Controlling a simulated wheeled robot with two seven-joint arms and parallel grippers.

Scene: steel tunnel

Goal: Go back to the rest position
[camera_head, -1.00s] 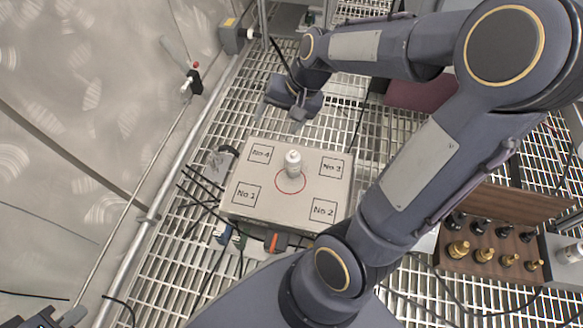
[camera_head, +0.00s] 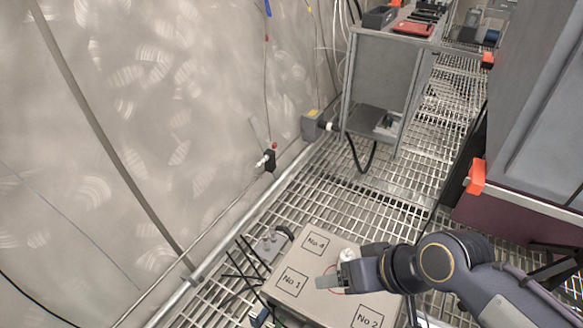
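My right gripper (camera_head: 343,268) comes in from the right over the pale box (camera_head: 318,309) at the bottom of the view. Its fingers look spread apart. A small white bottle (camera_head: 347,256) shows beside the fingers, partly hidden by them; I cannot tell whether they touch it. The squares No 1, No 2 and No 4 are visible on the box top; No 3 is covered by my arm. My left gripper is not in view.
A grey cabinet (camera_head: 378,75) with tools on top stands at the back. A large grey unit (camera_head: 535,120) with an orange corner piece (camera_head: 476,177) is at the right. A pipe (camera_head: 222,258) runs along the left wall. Dark cables (camera_head: 247,262) lie left of the box. Open grating (camera_head: 315,190) lies behind the box.

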